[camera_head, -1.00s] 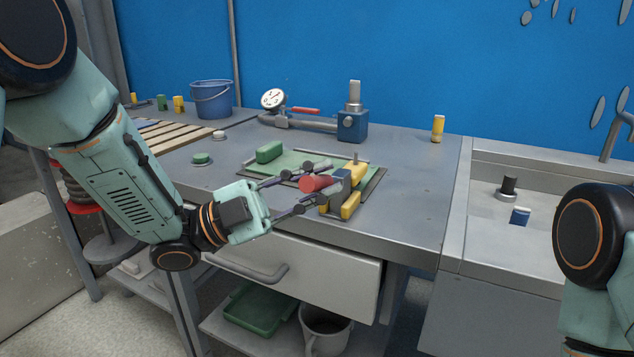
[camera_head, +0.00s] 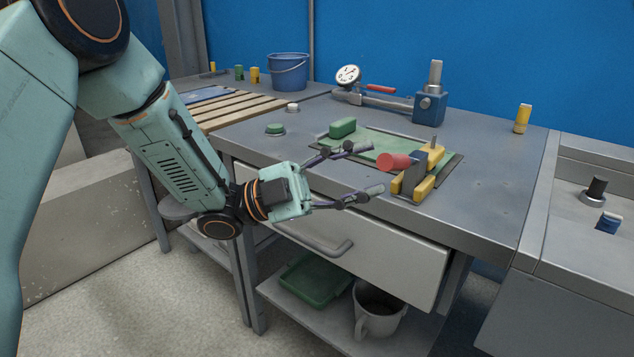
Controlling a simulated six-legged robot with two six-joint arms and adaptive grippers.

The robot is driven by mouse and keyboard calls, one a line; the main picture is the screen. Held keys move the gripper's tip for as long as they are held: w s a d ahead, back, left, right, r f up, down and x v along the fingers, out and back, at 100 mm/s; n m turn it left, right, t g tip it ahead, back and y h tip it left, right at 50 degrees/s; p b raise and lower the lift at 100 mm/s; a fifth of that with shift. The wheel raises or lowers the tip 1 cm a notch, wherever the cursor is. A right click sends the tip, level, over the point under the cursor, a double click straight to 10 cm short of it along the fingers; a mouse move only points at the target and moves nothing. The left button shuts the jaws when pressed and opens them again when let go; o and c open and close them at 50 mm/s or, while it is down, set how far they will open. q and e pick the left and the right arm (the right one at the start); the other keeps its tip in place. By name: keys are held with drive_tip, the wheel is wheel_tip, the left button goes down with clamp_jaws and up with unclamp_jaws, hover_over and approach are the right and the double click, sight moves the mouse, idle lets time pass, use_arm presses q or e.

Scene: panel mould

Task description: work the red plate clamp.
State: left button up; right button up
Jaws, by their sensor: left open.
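The plate clamp stands on the front part of the workbench, with a red cylindrical handle (camera_head: 394,161) pointing left and a grey and yellow body (camera_head: 424,181). It sits at the right end of a green plate (camera_head: 365,145) set in a dark frame. My left gripper (camera_head: 367,169) is open and empty, its two fingers pointing right toward the red handle. The fingertips are short of the handle, with a small gap showing in the picture. My right gripper is not in view.
A green block (camera_head: 342,128) lies at the plate's left. A pressure gauge (camera_head: 348,75) with a red-handled pipe and a blue block (camera_head: 430,108) stand behind. A yellow piece (camera_head: 522,118) stands at the back right. A drawer (camera_head: 380,262) with a grey handle is below the bench top.

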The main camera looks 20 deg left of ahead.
use_arm(q)
drive_tip(key=v, duration=0.7)
